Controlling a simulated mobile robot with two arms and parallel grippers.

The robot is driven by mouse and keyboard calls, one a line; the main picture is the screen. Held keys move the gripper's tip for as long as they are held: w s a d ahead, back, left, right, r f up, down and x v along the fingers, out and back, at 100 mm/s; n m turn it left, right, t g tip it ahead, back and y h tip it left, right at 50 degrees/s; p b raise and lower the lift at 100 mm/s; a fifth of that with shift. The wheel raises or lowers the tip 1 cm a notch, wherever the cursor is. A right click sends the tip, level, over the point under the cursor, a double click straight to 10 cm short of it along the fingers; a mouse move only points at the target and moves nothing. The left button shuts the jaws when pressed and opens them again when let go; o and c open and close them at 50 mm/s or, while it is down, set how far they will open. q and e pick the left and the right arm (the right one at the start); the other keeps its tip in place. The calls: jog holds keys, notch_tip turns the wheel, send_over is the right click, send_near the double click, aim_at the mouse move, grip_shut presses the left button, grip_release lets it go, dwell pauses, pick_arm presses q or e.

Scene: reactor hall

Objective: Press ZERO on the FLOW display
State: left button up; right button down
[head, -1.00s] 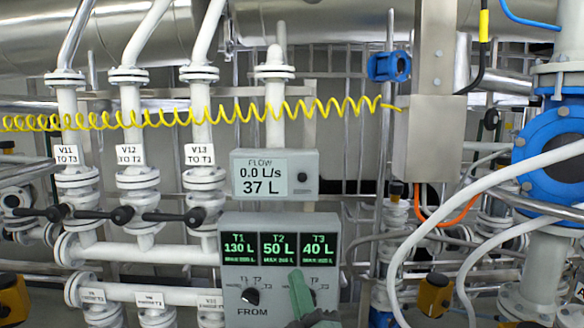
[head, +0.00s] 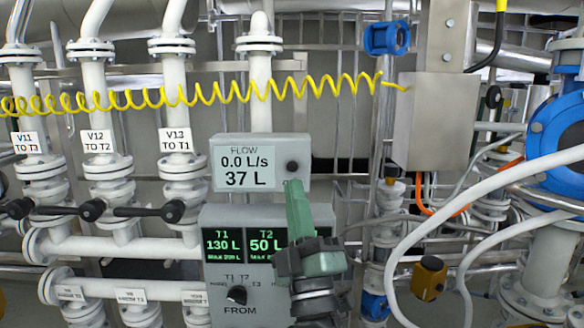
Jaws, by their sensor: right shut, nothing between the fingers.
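The FLOW display (head: 241,172) is a grey box in the middle of the head view. Its screen reads 0.0 L/s and 37 L. A small dark round button (head: 292,167) sits on the right of its face; any label by it is too small to read. My right gripper (head: 293,185) comes up from below, shut and empty, with green fingers. Its fingertips overlap the box's lower right edge, just under the button in the picture. I cannot tell whether they touch the box. My left gripper is not in view.
Below is a tank panel (head: 221,270) showing T1 130 L and T2 50 L; my gripper covers its right part. Pipes with black valve handles (head: 150,211) stand left. A yellow coiled cable (head: 215,96) crosses above. A metal box (head: 430,122) and white hoses are at right.

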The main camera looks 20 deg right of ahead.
aim_at(292, 166)
jog(key=w+d+b, duration=0.2)
jog(key=w, duration=0.6)
jog(key=shift+w+d, duration=0.2)
jog(key=shift+w+b, duration=0.1)
jog(key=shift+b, duration=0.25)
dwell(1.6)
jog(key=shift+w+d, duration=0.1)
jog(key=shift+w, duration=0.2)
jog(key=shift+w+d+b, duration=0.15)
jog(key=shift+w+b, duration=0.3)
jog(key=shift+b, duration=0.05)
dwell(0.7)
jog(key=shift+s, duration=0.1)
jog(key=shift+s+a+p, duration=0.25)
jog(key=shift+s+p, duration=0.1)
jog(key=shift+s, duration=0.45)
